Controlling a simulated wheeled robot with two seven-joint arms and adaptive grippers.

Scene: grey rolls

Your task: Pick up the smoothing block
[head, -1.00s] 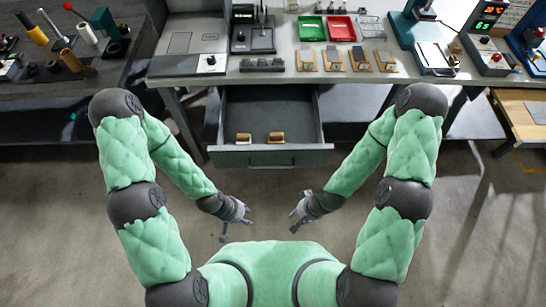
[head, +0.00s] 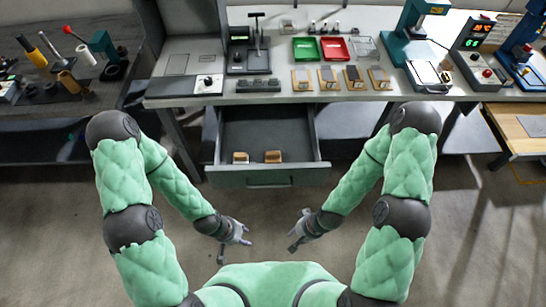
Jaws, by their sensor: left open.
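Two small tan wooden blocks lie in the open drawer, a left one (head: 240,157) and a right one (head: 273,157). Several flat wooden pieces with grey or dark tops stand in a row on the bench, one of them at the left end (head: 301,79). I cannot tell which of these is the smoothing block. My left gripper (head: 235,248) is open and empty, in front of the drawer and below it in the picture. My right gripper (head: 296,234) looks open and empty, to the right of the left one. Neither gripper touches anything.
The drawer (head: 270,178) stands pulled out under the bench. On the bench are a green tray (head: 306,48), a red tray (head: 335,48), a dark stand (head: 249,60) and a teal press (head: 412,45). A dark side table with tools is at left. The floor between drawer and grippers is clear.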

